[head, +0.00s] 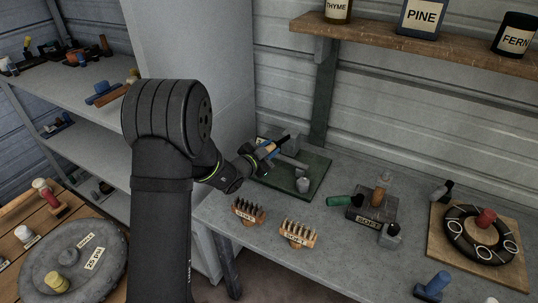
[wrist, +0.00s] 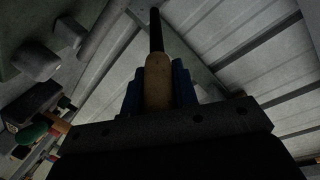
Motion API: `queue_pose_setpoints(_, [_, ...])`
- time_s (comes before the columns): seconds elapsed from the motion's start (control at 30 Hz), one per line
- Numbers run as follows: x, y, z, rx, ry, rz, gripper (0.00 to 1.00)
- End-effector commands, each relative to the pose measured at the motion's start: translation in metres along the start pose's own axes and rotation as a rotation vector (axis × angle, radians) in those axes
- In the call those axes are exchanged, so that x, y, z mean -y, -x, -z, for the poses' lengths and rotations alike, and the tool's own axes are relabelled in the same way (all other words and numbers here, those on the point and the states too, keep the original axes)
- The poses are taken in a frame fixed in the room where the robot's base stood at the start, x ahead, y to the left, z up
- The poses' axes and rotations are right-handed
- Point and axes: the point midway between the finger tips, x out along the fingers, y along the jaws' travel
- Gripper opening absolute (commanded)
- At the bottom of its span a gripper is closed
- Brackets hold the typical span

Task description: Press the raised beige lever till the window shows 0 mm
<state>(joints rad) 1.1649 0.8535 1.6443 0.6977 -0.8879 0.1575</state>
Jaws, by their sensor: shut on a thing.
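My gripper (head: 268,150) is above the left part of a dark green plate (head: 318,168) on the bench. In the wrist view its blue fingers (wrist: 158,92) are shut on a beige handle (wrist: 158,80) with a thin dark rod (wrist: 156,30) standing out from it. In the head view the dark rod (head: 283,140) points up and right. I cannot tell whether this is the lever or how it joins anything. Grey metal parts (head: 303,185) stand on the plate and also show in the wrist view (wrist: 36,62). I see no readable window.
Two brushes (head: 298,233) lie at the bench's front edge. Right of the plate are a green-handled thing (head: 340,201), a grey block (head: 372,217) and a board (head: 440,250) with a black ring. A shelf (head: 440,45) with jars hangs above. Shelving (head: 85,85) stands left.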

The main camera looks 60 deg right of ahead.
Motion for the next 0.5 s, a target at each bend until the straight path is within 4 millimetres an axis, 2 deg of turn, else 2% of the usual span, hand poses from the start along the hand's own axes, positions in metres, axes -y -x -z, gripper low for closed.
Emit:
queue_pose_setpoints(0.1, [0.0045, -0.0026, 0.0091, 0.031, 0.001, -0.023, 0.00])
queue_pose_setpoints(0.5, [0.0076, -0.0032, 0.0120, 0.053, 0.006, -0.033, 0.00])
